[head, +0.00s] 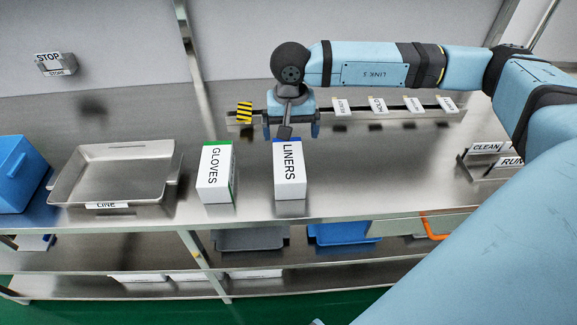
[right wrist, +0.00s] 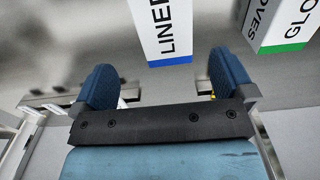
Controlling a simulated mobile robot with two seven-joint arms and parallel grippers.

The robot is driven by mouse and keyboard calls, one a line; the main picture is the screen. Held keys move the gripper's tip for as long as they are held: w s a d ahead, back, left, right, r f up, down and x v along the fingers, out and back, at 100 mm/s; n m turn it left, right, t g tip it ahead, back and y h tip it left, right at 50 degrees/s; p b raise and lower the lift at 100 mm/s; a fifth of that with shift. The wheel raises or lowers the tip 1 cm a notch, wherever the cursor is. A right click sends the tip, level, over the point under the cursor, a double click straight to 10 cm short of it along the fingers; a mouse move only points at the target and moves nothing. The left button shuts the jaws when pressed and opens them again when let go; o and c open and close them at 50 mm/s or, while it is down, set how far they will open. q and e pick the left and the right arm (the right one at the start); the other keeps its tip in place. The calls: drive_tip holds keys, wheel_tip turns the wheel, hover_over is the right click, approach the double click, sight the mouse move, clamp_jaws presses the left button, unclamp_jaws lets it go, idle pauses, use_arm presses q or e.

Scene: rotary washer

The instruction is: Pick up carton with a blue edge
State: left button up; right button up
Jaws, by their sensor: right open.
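The white LINERS carton with a blue edge (head: 290,172) stands upright on the steel shelf, right of the GLOVES carton. It also shows in the right wrist view (right wrist: 163,30), its blue edge facing the gripper. My right gripper (head: 292,130) is above and just behind the LINERS carton in the head view. In the right wrist view the gripper (right wrist: 155,82) has its two blue fingers apart, with the carton's edge just beyond the gap. Nothing is between the fingers. My left gripper is not in view.
The white GLOVES carton with a green edge (head: 215,173) stands close on the left. A steel tray (head: 170,190) and a blue bin (head: 16,175) are further left. A rail with tags (head: 390,114) runs behind.

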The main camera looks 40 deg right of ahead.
sight(289, 158)
wheel_tip(289, 158, down, 4)
drive_tip(key=shift+f, duration=0.1)
drive_tip(key=shift+s+a+f+p, duration=0.1)
drive_tip(key=shift+f+p, duration=0.1)
drive_tip(key=shift+f, duration=0.75)
drive_tip(key=shift+w+a+f+p, duration=0.1)
drive_tip(key=shift+a+f+p, duration=0.1)
drive_tip(key=shift+f, duration=0.75)
drive_tip(key=shift+s+a+f+p, duration=0.1)
drive_tip(key=shift+f+p, duration=0.1)
drive_tip(key=shift+f, duration=0.75)
drive_tip(key=c, duration=1)
